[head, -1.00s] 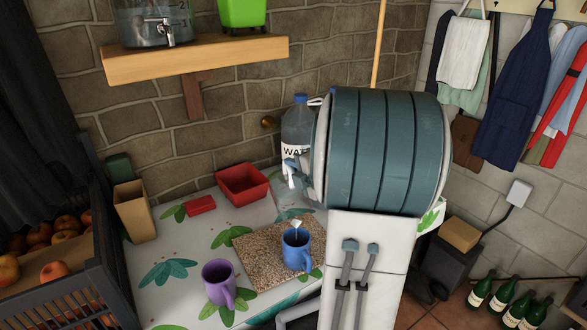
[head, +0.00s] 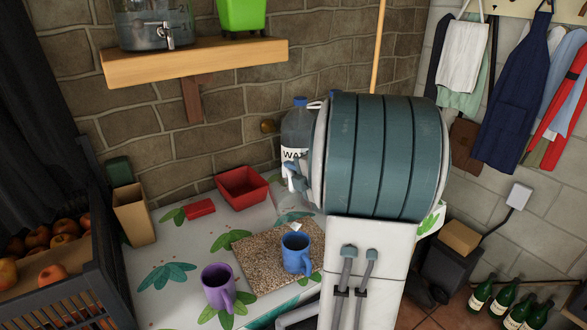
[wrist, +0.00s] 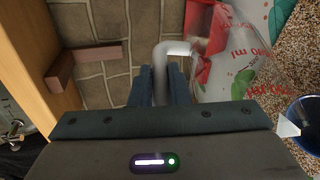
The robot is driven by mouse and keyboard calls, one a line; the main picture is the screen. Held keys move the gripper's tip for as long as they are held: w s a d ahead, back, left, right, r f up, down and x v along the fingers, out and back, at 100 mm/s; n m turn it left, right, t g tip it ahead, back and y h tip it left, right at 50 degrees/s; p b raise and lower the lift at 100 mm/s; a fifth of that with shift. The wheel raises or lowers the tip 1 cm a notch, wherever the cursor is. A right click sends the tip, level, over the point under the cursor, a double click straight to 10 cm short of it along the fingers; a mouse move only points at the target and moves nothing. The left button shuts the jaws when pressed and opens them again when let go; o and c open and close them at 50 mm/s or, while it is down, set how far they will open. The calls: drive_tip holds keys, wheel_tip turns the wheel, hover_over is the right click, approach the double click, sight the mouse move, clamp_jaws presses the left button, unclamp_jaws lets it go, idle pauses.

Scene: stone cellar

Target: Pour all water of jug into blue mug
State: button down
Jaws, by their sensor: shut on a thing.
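The blue mug (head: 296,254) stands upright on a speckled board (head: 262,262) on the table; part of it also shows at the right edge of the wrist view (wrist: 308,122). The clear jug (wrist: 238,62) with red printing fills the upper right of the wrist view. My gripper (wrist: 161,84) is shut on the jug's pale handle (wrist: 175,48). In the head view, my arm hides much of the gripper, and the jug is hard to make out behind the mug. A small white piece (head: 296,226) shows near the mug's rim. I cannot tell the water level or any flow.
A purple mug (head: 218,287) stands left of the board. A red bowl (head: 242,186), a small red block (head: 200,208) and a water bottle (head: 296,132) are farther back. A dark crate of fruit (head: 95,270) is at left. A wooden shelf (head: 195,62) overhangs.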

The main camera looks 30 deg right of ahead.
drive_tip(key=shift+r, duration=0.15)
drive_tip(key=w+p, duration=0.1)
drive_tip(key=p, duration=0.2)
drive_tip(key=shift+d+r+g, duration=0.15)
drive_tip(key=shift+r+g, duration=0.2)
drive_tip(key=shift+g, duration=0.05)
drive_tip(key=shift+d+p, duration=0.1)
drive_tip(key=shift+p, duration=0.5)
drive_tip(key=shift+w+f, duration=0.1)
drive_tip(key=shift+f, duration=0.15)
drive_tip(key=shift+w+r+g+p, duration=0.2)
drive_tip(key=shift+r+g+p, duration=0.2)
drive_tip(key=shift+p, duration=0.5)
drive_tip(key=shift+w+d+r+m+p, duration=0.15)
drive_tip(key=shift+w+m+p, duration=0.15)
drive_tip(key=shift+p, duration=0.75)
drive_tip(key=shift+w+g+p, duration=0.1)
drive_tip(key=shift+g+p, duration=0.2)
drive_tip(key=shift+p, duration=0.05)
drive_tip(key=shift+f, duration=0.3)
